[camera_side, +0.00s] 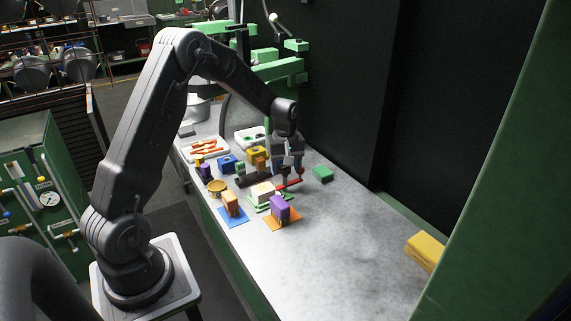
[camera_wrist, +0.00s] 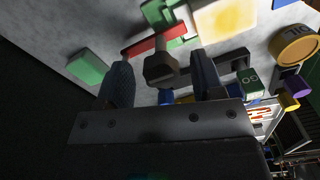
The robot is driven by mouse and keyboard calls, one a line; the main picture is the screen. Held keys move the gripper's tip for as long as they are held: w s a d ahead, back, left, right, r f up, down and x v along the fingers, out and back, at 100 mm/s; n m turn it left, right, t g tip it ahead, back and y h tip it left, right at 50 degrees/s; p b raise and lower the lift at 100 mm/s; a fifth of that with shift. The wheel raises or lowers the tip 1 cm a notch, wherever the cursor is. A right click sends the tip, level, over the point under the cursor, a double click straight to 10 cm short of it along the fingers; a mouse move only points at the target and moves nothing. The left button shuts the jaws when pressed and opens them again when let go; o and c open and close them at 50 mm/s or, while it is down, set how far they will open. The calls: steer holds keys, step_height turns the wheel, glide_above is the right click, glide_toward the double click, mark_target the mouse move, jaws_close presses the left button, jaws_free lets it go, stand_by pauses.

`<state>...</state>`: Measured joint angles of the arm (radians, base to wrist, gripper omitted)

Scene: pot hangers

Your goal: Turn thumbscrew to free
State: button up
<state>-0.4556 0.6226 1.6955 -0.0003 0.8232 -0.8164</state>
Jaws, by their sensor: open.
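A dark, faceted knob, which looks like the thumbscrew (camera_wrist: 160,70), shows in the wrist view in front of a red bar (camera_wrist: 142,46). My gripper (camera_wrist: 160,60) is open, with one ribbed finger on each side of the knob. Gaps show between the knob and both fingers, so neither appears to touch it. In the side view my gripper (camera_side: 287,175) points down over the worktable, close above the red bar (camera_side: 291,184). The knob is hard to make out there. A dark bar or fixture (camera_side: 254,181) lies left of the gripper.
A green block (camera_side: 322,174) lies just right of my gripper, also in the wrist view (camera_wrist: 88,66). A purple block (camera_side: 279,209) on an orange mat, an orange block (camera_side: 231,203) and a cream block (camera_side: 263,192) stand nearby.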

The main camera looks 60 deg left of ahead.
mark_target(285, 168)
step_height(285, 168, up, 14)
stand_by(0.5)
steer(key=shift+f, duration=0.1)
steer(key=s+d+r+m+t, duration=0.3)
steer(key=s+d+r+m, duration=0.5)
steer(key=d, duration=0.4)
steer(key=s+d+f+m+t, duration=0.1)
steer(key=s+d+m, duration=0.2)
steer(key=s, duration=0.4)
steer(key=s+d+f+m+t, duration=0.1)
steer(key=s+d+m, duration=0.2)
steer(key=s+d, duration=0.3)
steer(key=shift+s+m+t, duration=0.3)
steer(key=shift+s, duration=0.95)
